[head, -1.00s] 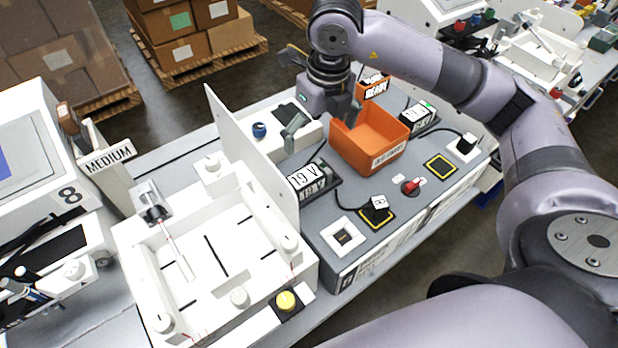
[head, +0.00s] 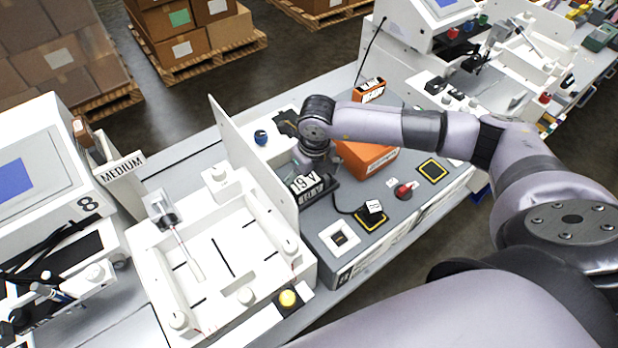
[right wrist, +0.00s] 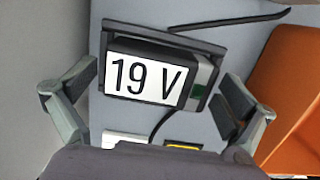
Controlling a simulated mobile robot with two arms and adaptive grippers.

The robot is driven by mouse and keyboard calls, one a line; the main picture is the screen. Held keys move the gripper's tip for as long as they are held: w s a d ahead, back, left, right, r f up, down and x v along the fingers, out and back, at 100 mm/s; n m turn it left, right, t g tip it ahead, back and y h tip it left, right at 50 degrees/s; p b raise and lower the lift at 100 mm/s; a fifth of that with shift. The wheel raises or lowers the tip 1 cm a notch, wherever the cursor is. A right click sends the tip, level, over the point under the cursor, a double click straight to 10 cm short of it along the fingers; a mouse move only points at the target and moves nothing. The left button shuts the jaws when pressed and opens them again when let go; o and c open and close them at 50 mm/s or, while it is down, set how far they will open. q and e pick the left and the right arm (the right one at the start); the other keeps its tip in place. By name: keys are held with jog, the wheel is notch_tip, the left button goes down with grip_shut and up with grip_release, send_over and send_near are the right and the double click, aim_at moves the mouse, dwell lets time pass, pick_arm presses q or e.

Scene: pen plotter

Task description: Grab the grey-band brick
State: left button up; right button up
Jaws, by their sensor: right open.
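A dark power brick with a white "19 V" label (right wrist: 150,80) lies in a dark holder on the bench in the right wrist view. A grey strip and a small green patch show at its right end. In the head view the same brick (head: 312,188) is partly hidden by my right arm. My right gripper (right wrist: 160,82) is open, with one finger on each side of the brick and visible gaps to it. In the head view the right gripper (head: 308,164) is just above the brick, its fingers mostly hidden. My left gripper is not in view.
An orange bin (head: 368,158) stands close to the right of the brick, partly behind my arm. A white upright panel (head: 252,160) stands close on the left. A white plug on a cable (head: 374,206) and a red switch (head: 403,191) lie nearer the front.

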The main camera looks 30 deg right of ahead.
jog(key=shift+f, duration=0.25)
jog(key=shift+c, duration=0.4)
jog(key=c, duration=1.2)
jog(key=shift+r, duration=0.1)
